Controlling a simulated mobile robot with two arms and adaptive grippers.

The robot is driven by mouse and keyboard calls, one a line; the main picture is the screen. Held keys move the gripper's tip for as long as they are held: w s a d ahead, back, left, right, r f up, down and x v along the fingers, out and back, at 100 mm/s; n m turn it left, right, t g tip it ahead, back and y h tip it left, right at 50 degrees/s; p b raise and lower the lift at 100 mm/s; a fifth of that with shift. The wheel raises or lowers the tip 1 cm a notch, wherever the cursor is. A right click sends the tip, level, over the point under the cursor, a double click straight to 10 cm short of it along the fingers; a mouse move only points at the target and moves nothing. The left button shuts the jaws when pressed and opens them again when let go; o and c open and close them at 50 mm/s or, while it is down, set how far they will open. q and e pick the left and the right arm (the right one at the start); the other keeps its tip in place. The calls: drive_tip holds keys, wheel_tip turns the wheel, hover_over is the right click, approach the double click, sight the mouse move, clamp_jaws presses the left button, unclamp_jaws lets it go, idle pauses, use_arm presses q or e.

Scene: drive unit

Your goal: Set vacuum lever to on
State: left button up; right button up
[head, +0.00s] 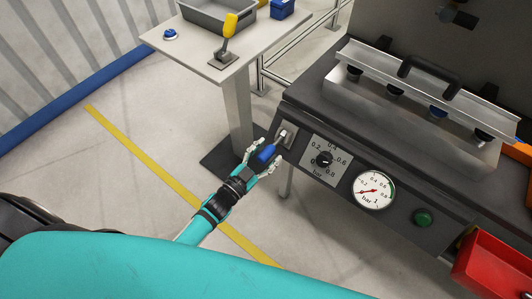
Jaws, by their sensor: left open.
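The vacuum lever (267,152) has a blue grip and a metal stem on a small plate (287,133) at the left end of the dark front panel (405,208). The lever sticks out from the plate toward the lower left. My left gripper (264,157) is open, with its fingers on both sides of the blue grip. I cannot tell whether the fingers touch it. My right gripper is not in view.
A dial (324,160), a bar gauge (374,190) and a green button (423,218) sit right of the lever. A side table (190,41) holds a yellow-handled lever (229,29) and a grey tray (207,17). A red bin (497,267) is at lower right. Floor at left is clear.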

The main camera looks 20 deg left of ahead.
use_arm(q)
clamp_jaws()
idle(0.3)
